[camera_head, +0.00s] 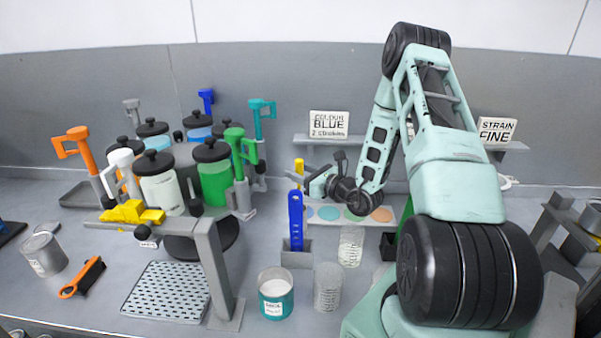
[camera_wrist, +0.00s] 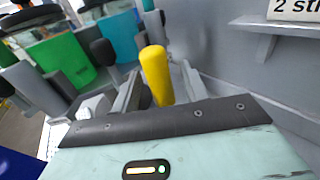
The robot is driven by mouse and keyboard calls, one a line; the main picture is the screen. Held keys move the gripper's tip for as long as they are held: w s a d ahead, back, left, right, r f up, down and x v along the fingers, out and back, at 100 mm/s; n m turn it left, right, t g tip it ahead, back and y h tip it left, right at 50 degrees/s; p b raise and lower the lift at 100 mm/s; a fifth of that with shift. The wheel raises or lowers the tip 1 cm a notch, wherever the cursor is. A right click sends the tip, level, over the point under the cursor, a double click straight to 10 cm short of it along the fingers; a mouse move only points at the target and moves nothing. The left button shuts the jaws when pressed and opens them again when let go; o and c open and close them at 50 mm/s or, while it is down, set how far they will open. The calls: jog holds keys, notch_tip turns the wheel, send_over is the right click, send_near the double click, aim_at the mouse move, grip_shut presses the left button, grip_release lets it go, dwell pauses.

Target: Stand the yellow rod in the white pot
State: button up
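The yellow rod (camera_head: 299,166) stands upright near the back wall in the head view. It also shows in the wrist view (camera_wrist: 156,76), between the fingers of my gripper (camera_wrist: 160,88). The fingers look apart, with a small gap on the rod's right side. In the head view my gripper (camera_head: 304,176) points left at the rod, partly hiding it. I cannot tell for sure which vessel is the white pot. A speckled whitish cup (camera_head: 327,287) stands at the front, and a similar one (camera_head: 351,246) stands behind it. A jar with white contents (camera_head: 161,190) has a black lid.
A blue paddle (camera_head: 296,220) stands in a grey holder (camera_head: 296,259). A teal pot (camera_head: 275,296) with white contents stands in front. Lidded jars with coloured handles crowd the left. A grey post (camera_head: 212,270) rises beside a perforated mat (camera_head: 167,291). A wall shelf (camera_head: 325,140) holds a sign.

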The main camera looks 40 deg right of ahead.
jog(key=shift+r, duration=0.25)
jog(key=s+d+b, duration=0.1)
jog(key=s+b, duration=0.4)
jog(key=s, duration=0.7)
jog(key=shift+d, duration=0.1)
